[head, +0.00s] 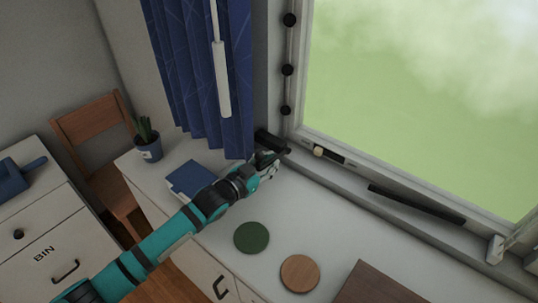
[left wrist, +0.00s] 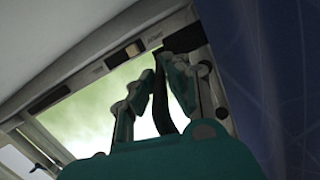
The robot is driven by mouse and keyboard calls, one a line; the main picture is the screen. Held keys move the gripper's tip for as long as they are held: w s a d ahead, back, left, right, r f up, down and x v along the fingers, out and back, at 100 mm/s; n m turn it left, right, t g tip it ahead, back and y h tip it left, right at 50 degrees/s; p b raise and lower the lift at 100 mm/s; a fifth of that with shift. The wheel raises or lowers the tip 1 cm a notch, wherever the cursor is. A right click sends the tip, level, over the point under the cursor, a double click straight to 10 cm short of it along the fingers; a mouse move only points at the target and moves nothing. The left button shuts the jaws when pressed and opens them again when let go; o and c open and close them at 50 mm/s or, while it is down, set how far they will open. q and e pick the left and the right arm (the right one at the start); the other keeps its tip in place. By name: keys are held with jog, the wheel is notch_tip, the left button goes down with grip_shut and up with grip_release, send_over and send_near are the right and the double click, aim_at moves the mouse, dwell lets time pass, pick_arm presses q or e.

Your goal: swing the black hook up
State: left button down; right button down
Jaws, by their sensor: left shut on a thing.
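The black hook (head: 271,141) is at the lower left corner of the window, beside the bottom of the blue curtain. My left gripper (head: 271,164) reaches up to it from the left, and its fingers partly cover the lower end. In the left wrist view the gripper's fingers (left wrist: 158,90) are shut on the long dark shank of the hook (left wrist: 161,108), which passes between them. A wider black part (left wrist: 184,39) shows above, near the window frame. The exact grip point is partly hidden. My right gripper is in neither view.
The blue curtain (head: 210,75) hangs close to the left gripper, with a white rod (head: 222,80) before it. A black bar handle (head: 415,204) and a slider with a pale knob (head: 319,151) are along the window's bottom. A green disc (head: 251,237) lies on the counter.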

aim_at(272, 159)
pick_arm(q)
jog(key=r+g+y+p, duration=0.1)
jog(key=p, duration=0.3)
jog(key=w+r+g+y+p, duration=0.1)
jog(key=r+g+p, duration=0.1)
jog(key=p, duration=0.2)
jog(key=shift+d+r, duration=0.2)
jog(key=shift+r, duration=0.05)
jog(key=shift+w+d+g+y+p, duration=0.15)
jog(key=shift+g+y+p, duration=0.4)
jog(key=shift+p, duration=0.35)
jog(key=c, duration=1.4)
grip_release()
jog(key=shift+r, duration=0.1)
jog(key=shift+o, duration=0.2)
jog(key=shift+a, duration=0.2)
jog(key=shift+s+a+r, duration=0.2)
jog(key=shift+s+r, duration=0.1)
jog(key=shift+s, duration=0.1)
jog(key=v, duration=1)
jog(key=shift+s+a+r, duration=0.2)
jog(key=shift+a+r, duration=0.05)
